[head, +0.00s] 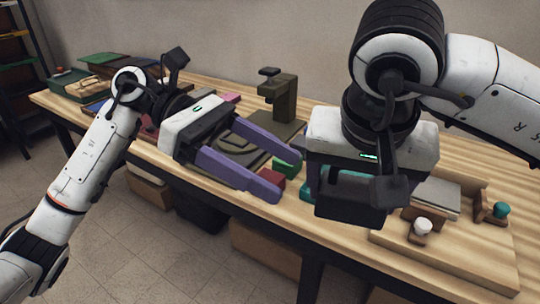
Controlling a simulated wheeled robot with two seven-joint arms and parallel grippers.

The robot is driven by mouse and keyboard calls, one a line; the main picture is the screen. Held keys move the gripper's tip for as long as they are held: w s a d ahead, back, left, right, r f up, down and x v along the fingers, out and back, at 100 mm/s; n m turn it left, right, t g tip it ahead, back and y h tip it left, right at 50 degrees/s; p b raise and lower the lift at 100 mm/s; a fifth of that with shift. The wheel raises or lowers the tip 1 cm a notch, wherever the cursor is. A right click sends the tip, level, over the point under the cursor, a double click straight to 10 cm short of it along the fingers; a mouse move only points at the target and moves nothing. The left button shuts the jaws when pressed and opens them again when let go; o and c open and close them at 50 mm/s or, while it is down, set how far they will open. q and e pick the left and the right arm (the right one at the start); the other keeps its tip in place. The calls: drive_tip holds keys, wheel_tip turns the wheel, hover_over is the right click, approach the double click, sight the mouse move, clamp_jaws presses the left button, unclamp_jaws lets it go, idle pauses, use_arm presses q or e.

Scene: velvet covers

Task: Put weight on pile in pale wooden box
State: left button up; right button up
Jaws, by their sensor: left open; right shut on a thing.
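The pale wooden box (390,249) is a low tray at the right end of the table. A flat pile with a grey top (438,194) lies in its back part. My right gripper (340,188) is shut on a dark block-shaped weight (352,205), held left of the box; the block and my arm hide much of its fingers. My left gripper (285,180) has purple fingers spread open. It is empty, over the table's front edge near a red block (271,180) and a green block (289,166).
A white knob (423,226) and a teal knob (501,210) stand on wooden parts at the box. A dark olive press-like stand (284,98) rises at the table's back. Several flat coloured pieces lie on the left. The wood behind the box (470,145) is clear.

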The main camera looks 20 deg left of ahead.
sight(328, 185)
drive_tip(key=shift+r, duration=0.2)
use_arm(q)
drive_tip(key=shift+t, duration=0.5)
drive_tip(key=x, duration=0.7)
drive_tip(key=w+x, duration=0.1)
drive_tip(key=x, duration=0.3)
drive_tip(key=shift+w+d, duration=0.1)
drive_tip(key=shift+d, duration=0.15)
clamp_jaws()
use_arm(e)
drive_tip(key=shift+w, duration=0.15)
use_arm(q)
drive_tip(key=shift+r, duration=0.3)
use_arm(e)
drive_tip(key=o, duration=1.9)
drive_tip(key=shift+o, duration=1.4)
drive_tip(key=shift+f, duration=0.1)
